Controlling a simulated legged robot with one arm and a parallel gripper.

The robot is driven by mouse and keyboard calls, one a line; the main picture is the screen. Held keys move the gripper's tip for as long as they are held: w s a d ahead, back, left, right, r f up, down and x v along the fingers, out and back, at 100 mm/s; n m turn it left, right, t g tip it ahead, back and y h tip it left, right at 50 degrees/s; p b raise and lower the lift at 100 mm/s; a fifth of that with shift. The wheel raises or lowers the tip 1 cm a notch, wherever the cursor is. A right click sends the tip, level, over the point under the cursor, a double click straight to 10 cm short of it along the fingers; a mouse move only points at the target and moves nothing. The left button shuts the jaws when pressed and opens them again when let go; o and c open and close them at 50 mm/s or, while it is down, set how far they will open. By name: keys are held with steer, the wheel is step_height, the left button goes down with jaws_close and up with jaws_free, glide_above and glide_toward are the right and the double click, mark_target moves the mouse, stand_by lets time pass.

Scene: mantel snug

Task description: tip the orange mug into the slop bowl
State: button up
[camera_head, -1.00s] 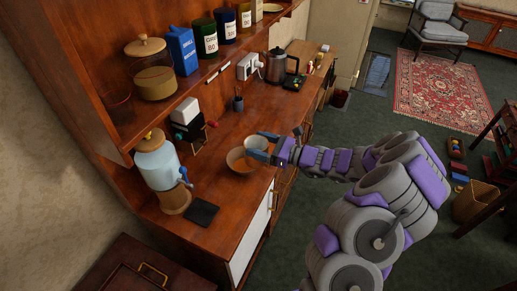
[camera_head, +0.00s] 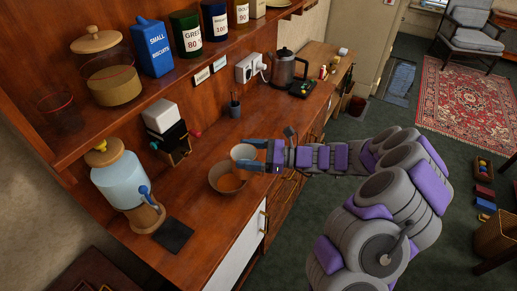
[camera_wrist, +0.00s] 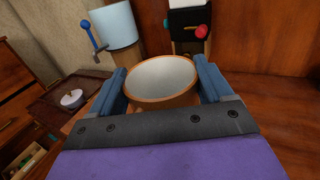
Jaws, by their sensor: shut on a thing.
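The orange mug (camera_wrist: 150,98) is between the two blue fingers of my gripper (camera_head: 262,155) and shows a pale inside. In the head view, the mug (camera_head: 243,152) is at the upper right rim of the slop bowl (camera_head: 216,180), partly overlapping it. Whether mug and bowl touch, and how far the mug tilts, I cannot tell. The bowl stands on the wooden counter, with an orange-brown patch inside it. The wrist view shows the mug's round rim from above; the bowl is not clearly seen there. My gripper is shut on the mug.
A drink dispenser (camera_head: 122,180) with a blue tap stands left of the bowl, near a dark mat (camera_head: 174,236). A black and white device (camera_head: 168,130) stands behind. A metal kettle (camera_head: 284,70) is farther along. A shelf with jars and tins overhangs the counter.

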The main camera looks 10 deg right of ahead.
steer(key=shift+s+a+f+n+g+b, duration=0.2)
steer(key=shift+s+f+n+g+b, duration=0.25)
steer(key=shift+f+g, duration=0.15)
steer(key=f+b, duration=0.1)
steer(key=f, duration=0.1)
steer(key=f+b, duration=0.1)
steer(key=shift+a+b, duration=0.25)
steer(key=shift+b, duration=0.05)
steer(key=shift+r+m+h+p, duration=0.3)
steer(key=shift+r+m+h, duration=0.25)
steer(key=shift+r+h, duration=0.3)
steer(key=shift+w+r+m+g+h+p, duration=0.1)
steer(key=shift+r+m+g+h+p, duration=0.15)
steer(key=shift+m+g+h+p, duration=0.5)
steer(key=shift+f+n+t+b, duration=0.2)
steer(key=shift+n+t+b, duration=0.1)
steer(key=shift+n+t, duration=0.05)
steer(key=h+p, duration=0.1)
steer(key=p, duration=0.2)
steer(key=shift+r+p, duration=0.35)
steer(key=shift+a+p, duration=0.1)
steer(key=shift+p, duration=0.65)
steer(key=shift+f+p, duration=0.2)
steer(key=shift+p, duration=0.15)
